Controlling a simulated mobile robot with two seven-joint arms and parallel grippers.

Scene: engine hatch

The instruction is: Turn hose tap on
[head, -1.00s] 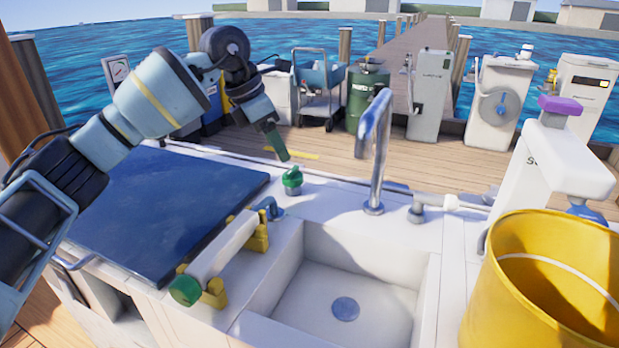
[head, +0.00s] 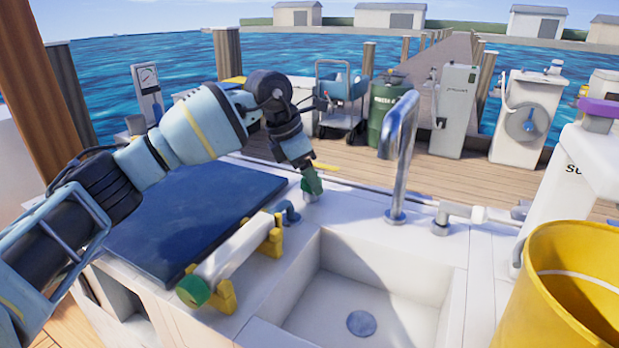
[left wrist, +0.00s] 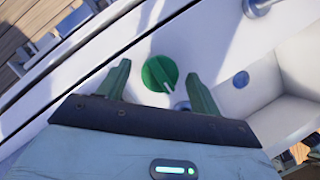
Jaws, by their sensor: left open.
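The green round tap knob (left wrist: 160,73) with a pale mark on its edge sits on the white counter in the left wrist view. My left gripper (head: 312,187) reaches down from the left to the counter, left of the sink faucet. Its two green fingers (left wrist: 159,72) are open, one on each side of the knob. I cannot tell whether they touch it. In the head view the fingers hide most or all of the knob. My right gripper is not in view.
The tall metal faucet (head: 401,160) and sink basin (head: 385,290) lie right of my gripper. A white cylinder (head: 232,250) on yellow brackets lies in front. A blue panel (head: 180,215) is at left, a yellow bucket (head: 565,300) at right.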

